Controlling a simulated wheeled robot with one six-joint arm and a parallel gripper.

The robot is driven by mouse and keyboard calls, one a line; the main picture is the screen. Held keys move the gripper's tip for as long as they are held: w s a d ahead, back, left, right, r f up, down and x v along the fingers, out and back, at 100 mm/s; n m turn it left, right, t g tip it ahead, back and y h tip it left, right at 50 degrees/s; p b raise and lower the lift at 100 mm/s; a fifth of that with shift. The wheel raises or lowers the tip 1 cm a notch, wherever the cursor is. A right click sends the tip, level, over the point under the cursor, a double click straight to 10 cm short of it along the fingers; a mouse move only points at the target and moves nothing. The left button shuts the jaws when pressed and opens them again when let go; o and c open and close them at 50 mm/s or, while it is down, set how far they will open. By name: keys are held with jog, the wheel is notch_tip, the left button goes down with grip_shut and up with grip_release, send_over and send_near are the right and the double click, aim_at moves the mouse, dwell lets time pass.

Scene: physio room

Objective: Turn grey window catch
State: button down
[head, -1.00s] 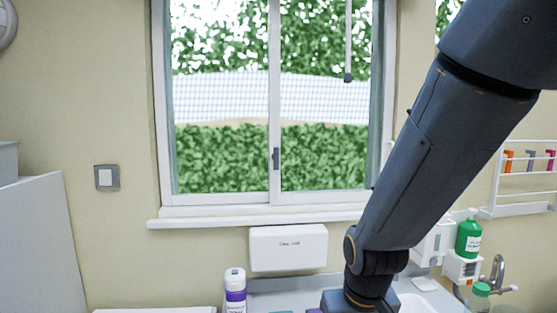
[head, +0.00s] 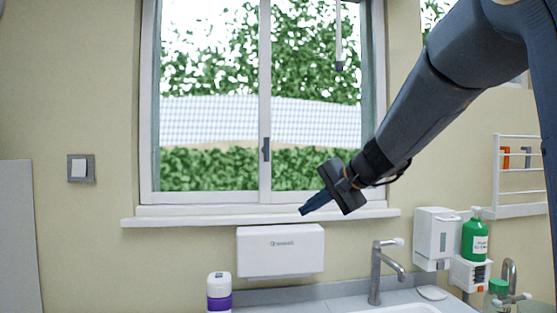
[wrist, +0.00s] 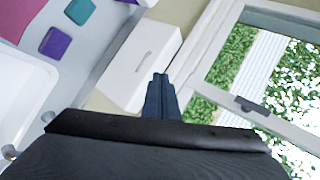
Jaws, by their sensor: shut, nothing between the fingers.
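The grey window catch (head: 266,149) sits upright on the middle frame bar of the window. It also shows in the wrist view (wrist: 251,106), right of my fingers. My gripper (head: 304,211) is shut and empty. It is in front of the window sill, below and to the right of the catch, with its fingers pointing left and slightly down. In the wrist view my closed fingers (wrist: 160,82) point toward the white dispenser. The gripper is apart from the catch.
A white dispenser box (head: 280,250) hangs below the sill (head: 200,220). A blind rod (head: 338,35) hangs at the upper right of the window. The space before the left pane is clear.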

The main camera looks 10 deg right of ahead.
aim_at(266, 150)
jog(key=w+d+r+t+y+b, duration=0.2)
jog(key=w+r+t+b, duration=0.1)
jog(key=r, duration=0.6)
jog(key=w+d+r+m+t+y+b, duration=0.1)
jog(key=w+d+r+t+b, duration=0.1)
jog(key=r, duration=0.7)
jog(key=shift+w+t+y+b, duration=0.4)
jog(key=shift+w+b, duration=0.4)
jog(key=shift+b, duration=0.2)
jog(key=s+a+p+x, duration=0.1)
jog(key=p+x, duration=0.3)
jog(key=x, duration=0.8)
jog(key=shift+a+p, duration=0.35)
jog(key=shift+a, duration=0.5)
jog(key=shift+a+r, duration=0.1)
